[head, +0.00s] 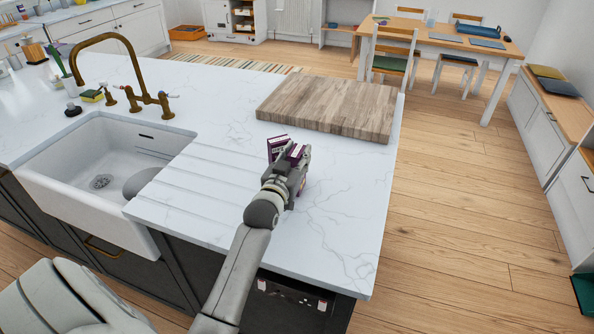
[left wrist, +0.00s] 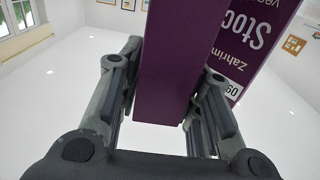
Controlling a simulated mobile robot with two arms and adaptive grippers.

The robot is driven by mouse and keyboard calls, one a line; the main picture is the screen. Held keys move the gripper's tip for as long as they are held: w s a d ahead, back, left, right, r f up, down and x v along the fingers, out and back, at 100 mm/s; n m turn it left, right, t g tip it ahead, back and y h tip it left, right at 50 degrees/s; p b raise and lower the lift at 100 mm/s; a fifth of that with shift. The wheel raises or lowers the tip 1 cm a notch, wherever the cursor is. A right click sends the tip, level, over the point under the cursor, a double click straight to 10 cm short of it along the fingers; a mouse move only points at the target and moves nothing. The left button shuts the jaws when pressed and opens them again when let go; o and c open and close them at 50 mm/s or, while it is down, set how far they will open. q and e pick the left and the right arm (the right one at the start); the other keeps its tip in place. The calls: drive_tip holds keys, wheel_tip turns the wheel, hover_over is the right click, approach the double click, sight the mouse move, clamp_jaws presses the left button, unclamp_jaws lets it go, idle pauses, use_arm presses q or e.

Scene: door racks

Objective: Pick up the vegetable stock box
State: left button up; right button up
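The vegetable stock box (left wrist: 178,60) is purple, and its narrow side stands between the two fingers of my left gripper (left wrist: 165,95) in the left wrist view. Both fingers appear to press on its sides. A purple panel with white lettering (left wrist: 250,45) shows behind the right finger; I cannot tell whether it is the same box or another. In the head view my left gripper (head: 284,172) is low over the counter, and purple packaging (head: 277,148) shows past it, partly hidden by the gripper. My right gripper is out of view.
The white marble counter (head: 225,110) has a wooden board (head: 332,106) just behind the gripper. A white sink (head: 110,160) and brass tap (head: 140,75) are to the left. The counter's right edge is close, with open wood floor (head: 460,200) beyond.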

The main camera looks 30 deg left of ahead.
use_arm(q)
clamp_jaws()
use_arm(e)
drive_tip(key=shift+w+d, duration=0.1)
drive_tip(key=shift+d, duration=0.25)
use_arm(q)
drive_tip(key=shift+r, duration=0.1)
